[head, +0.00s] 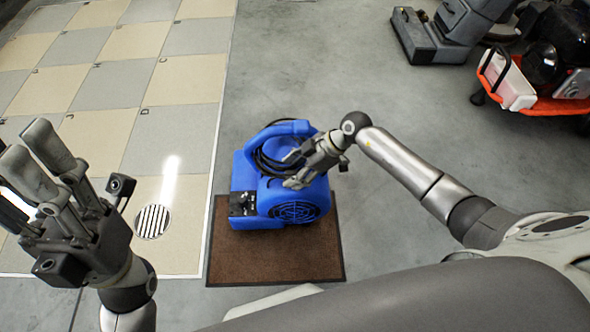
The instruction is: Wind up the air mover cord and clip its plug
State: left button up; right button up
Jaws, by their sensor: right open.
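The blue air mover (243,177) stands on a brown mat (275,262) in the middle of the head view. Its black cord (264,160) lies looped around the upper part under the blue handle. I cannot make out the plug. My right gripper (291,171) is open, over the right side of the air mover near the cord; I cannot tell if it touches. My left gripper (30,160) is raised at the left edge of the view, away from the air mover, with its fingers pointing up and apart and nothing seen between them.
A tiled floor panel (120,90) with a round drain grate (152,221) lies to the left. A grey floor machine (445,35) and a red-orange cart (545,100) stand at the upper right. The grey floor (310,60) behind the air mover is clear.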

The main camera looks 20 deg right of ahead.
jog(key=shift+d, duration=0.1)
jog(key=v, duration=1.2)
